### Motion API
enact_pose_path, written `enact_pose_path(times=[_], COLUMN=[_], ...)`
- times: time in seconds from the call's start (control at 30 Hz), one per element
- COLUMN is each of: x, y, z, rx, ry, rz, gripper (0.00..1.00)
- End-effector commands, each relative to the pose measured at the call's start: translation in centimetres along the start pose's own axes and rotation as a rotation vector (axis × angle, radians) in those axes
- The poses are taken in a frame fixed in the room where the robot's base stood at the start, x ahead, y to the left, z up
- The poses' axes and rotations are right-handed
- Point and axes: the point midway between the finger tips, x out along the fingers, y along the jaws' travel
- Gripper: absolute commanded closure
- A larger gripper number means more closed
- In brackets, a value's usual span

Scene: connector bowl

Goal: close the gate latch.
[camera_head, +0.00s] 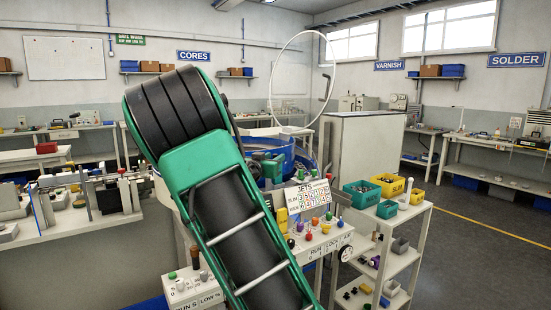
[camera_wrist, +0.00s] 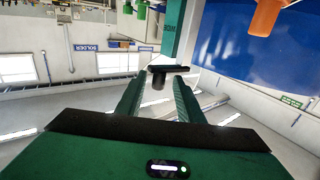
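I cannot make out the gate latch for certain in either view. In the wrist view, my gripper (camera_wrist: 160,80) has its two green fingers apart. A dark T-shaped piece (camera_wrist: 168,69) with a short round stub shows between and just beyond the fingertips; whether it is the latch, or touches the fingers, I cannot tell. A green upright strip (camera_wrist: 172,30) stands behind it. In the head view, my green and black arm covers the middle and hides much of the blue bowl (camera_head: 302,162). A large clear disc (camera_head: 300,75) with a dark curved handle stands raised above the bowl.
A control shelf with coloured knobs (camera_head: 315,231) and a JETS card (camera_head: 308,197) stands in front of the bowl. A cart with yellow and green bins (camera_head: 388,184) is at its right. An orange piece (camera_wrist: 266,15) hangs close by the blue surface (camera_wrist: 250,55) in the wrist view.

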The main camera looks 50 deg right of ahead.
Motion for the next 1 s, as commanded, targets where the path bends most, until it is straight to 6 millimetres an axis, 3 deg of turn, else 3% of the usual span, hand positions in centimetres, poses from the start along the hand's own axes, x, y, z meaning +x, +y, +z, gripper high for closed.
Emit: enact_pose_path(times=[0.1, 0.3, 0.73, 0.9, 1.0], x=[2.1, 4.5, 5.4, 5.4, 5.4], y=[0.1, 0.1, 0.1, 0.1, 0.1], z=[0.0, 0.1, 0.1, 0.1, 0.1], rx=[-0.002, -0.001, 0.000, 0.000, 0.000], ry=[0.002, -0.001, -0.002, -0.002, -0.002], rz=[0.004, 0.003, 0.001, 0.001, 0.000], gripper=[0.66, 0.66, 0.66, 1.00, 1.00])
